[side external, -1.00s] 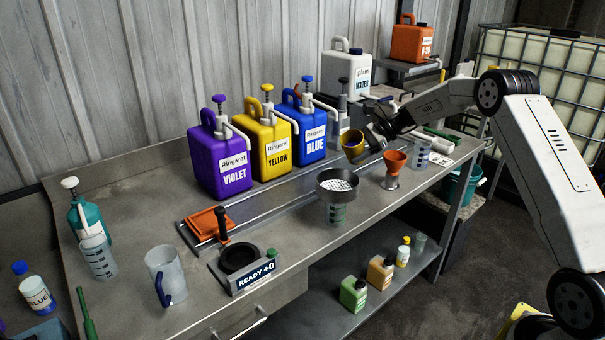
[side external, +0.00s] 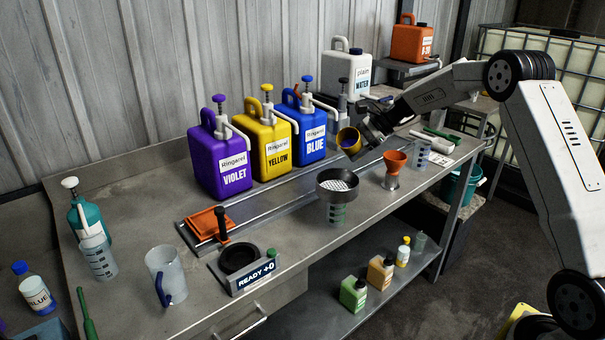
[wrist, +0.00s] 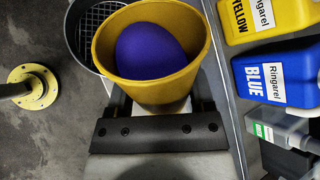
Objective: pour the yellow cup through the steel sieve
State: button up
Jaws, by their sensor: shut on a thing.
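The yellow cup (side external: 347,142) is held by my gripper (side external: 364,141), above the bench and behind and right of the sieve. The steel sieve (side external: 337,182) is a dark round ring with a pale mesh, resting over a clear graduated beaker (side external: 336,213). In the wrist view the sieve (wrist: 82,38) shows partly behind the cup, which hides some of it.
An orange funnel (side external: 395,162) on a stand is right of the sieve. Violet (side external: 218,160), yellow (side external: 265,148) and blue (side external: 306,132) pump jugs line the back. A READY scale (side external: 243,263) and a clear jug (side external: 165,273) stand at front left.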

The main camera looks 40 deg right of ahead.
aim_at(347, 130)
jog(key=shift+a+r, duration=0.1)
jog(key=shift+r, duration=0.1)
jog(key=h, duration=0.1)
jog(key=n+h, duration=0.1)
jog(key=h, duration=0.1)
jog(key=shift+a+f+t, duration=0.1)
jog(key=shift+f+t, duration=0.15)
jog(key=shift+t, duration=0.05)
jog(key=n+h, duration=0.1)
jog(key=h, duration=0.2)
jog(key=shift+a+f, duration=0.1)
jog(key=shift+a, duration=0.1)
jog(key=shift+s+a+r+n+t+h, duration=0.15)
jog(key=shift+n+t+h, duration=0.2)
jog(key=shift+h, duration=0.4)
jog(key=shift+a+r+n+t+h, duration=0.15)
jog(key=shift+n+t+h, duration=0.15)
jog(key=shift+h, duration=0.45)
jog(key=shift+a+r+h, duration=0.1)
jog(key=shift+r+h, duration=0.1)
jog(key=shift+h, duration=0.1)
jog(key=shift+s+a+r+n+t+h, duration=0.1)
jog(key=shift+a+r+n+t+h, duration=0.15)
jog(key=shift+a+r+n+h, duration=0.25)
jog(key=shift+d+r, duration=0.1)
jog(key=shift+d, duration=0.15)
dwell(0.5)
jog(key=shift+r, duration=2.35)
